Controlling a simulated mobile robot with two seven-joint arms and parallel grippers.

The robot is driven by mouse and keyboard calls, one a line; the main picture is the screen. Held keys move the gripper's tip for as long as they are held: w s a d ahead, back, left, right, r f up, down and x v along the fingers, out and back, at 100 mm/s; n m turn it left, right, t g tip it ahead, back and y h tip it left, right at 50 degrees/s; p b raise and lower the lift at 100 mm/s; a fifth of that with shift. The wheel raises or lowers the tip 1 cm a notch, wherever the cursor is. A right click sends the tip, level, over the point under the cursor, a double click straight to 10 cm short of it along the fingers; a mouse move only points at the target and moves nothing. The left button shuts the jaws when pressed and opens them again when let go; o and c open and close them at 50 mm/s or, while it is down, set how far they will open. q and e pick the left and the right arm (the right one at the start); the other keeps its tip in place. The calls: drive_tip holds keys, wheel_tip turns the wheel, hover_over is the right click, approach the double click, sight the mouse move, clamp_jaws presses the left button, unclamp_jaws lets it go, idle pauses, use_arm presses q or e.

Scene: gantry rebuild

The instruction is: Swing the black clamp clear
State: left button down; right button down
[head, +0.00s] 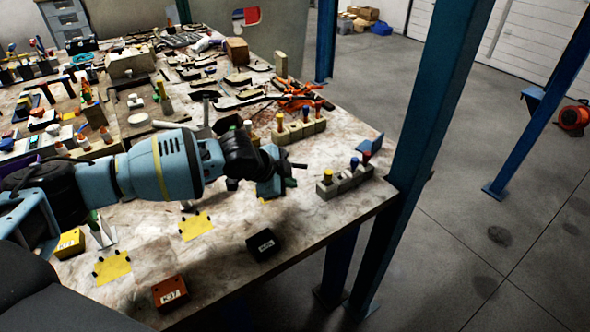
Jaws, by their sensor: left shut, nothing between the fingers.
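My left arm reaches in from the left over the worktable (340,208). My left gripper (284,172) is shut and empty, low over the right part of the table. A long black clamp (240,102) lies on the table beyond the gripper, beside orange-handled tools (300,92). It lies among other dark tools, so its full outline is hard to make out. The gripper is apart from it, on its near side. My arm hides part of the table's middle. My right gripper is not in view.
Blocks with coloured pegs stand behind the gripper (300,128) and to its right (345,182). A black box (263,245) and an orange box (170,293) sit near the front edge. A blue post (425,120) rises at the table's right corner. The left side is crowded.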

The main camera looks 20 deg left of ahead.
use_arm(q)
drive_tip(key=w, duration=0.3)
drive_tip(key=shift+w+f, duration=0.1)
drive_tip(key=shift+f, duration=0.1)
drive_tip(key=shift+w+r, duration=0.1)
drive_tip(key=shift+w, duration=0.4)
drive_tip(key=shift+w+r, duration=0.1)
drive_tip(key=shift+w, duration=0.05)
